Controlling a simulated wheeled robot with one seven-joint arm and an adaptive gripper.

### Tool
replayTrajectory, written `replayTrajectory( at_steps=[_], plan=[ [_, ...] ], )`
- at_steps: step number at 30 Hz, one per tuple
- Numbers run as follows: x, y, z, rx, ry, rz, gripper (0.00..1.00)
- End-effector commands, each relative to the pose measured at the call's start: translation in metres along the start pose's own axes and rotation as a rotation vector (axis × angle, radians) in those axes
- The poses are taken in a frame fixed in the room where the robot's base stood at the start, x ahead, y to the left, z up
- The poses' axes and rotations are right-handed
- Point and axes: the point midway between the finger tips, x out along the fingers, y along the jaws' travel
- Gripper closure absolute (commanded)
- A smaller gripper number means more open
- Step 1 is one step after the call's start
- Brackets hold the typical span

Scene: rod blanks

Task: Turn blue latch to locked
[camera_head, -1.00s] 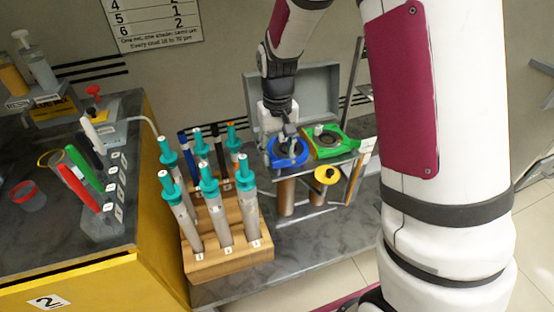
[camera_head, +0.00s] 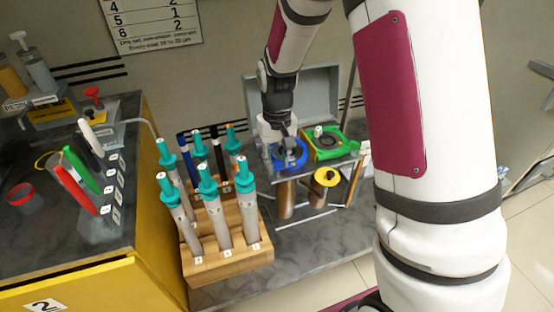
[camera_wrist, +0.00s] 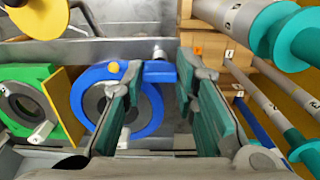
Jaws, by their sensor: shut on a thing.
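The blue latch (camera_head: 290,153) is a blue ring around a dark round opening, at the front left of the grey holder. In the wrist view the blue latch (camera_wrist: 152,112) shows a yellow dot on its top left and a tab reaching right, between my fingers. My gripper (camera_head: 288,140) is above it, pointing down. The near finger hides part of the ring. I cannot read any locked mark.
A green latch (camera_head: 328,143) sits just right of the blue one, with a yellow disc (camera_head: 327,177) below. A wooden rack (camera_head: 228,262) of teal-capped rods stands close on the left. The grey case's raised lid (camera_head: 312,88) is behind.

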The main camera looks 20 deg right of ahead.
Motion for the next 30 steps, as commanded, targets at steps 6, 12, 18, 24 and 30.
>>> replayTrajectory(
  at_steps=[6,12,18,24,30],
  plan=[
    [-0.0003,0.0006,-0.0001,-0.049,0.000,0.000,1.00],
    [-0.0008,0.0004,0.0000,-0.168,-0.001,-0.001,1.00],
    [-0.0010,0.0010,0.0004,-0.342,-0.002,-0.001,1.00],
    [-0.0013,0.0005,0.0002,-0.522,0.000,-0.002,1.00],
    [-0.0015,0.0006,-0.0001,-0.679,0.000,-0.001,1.00]
  ],
)
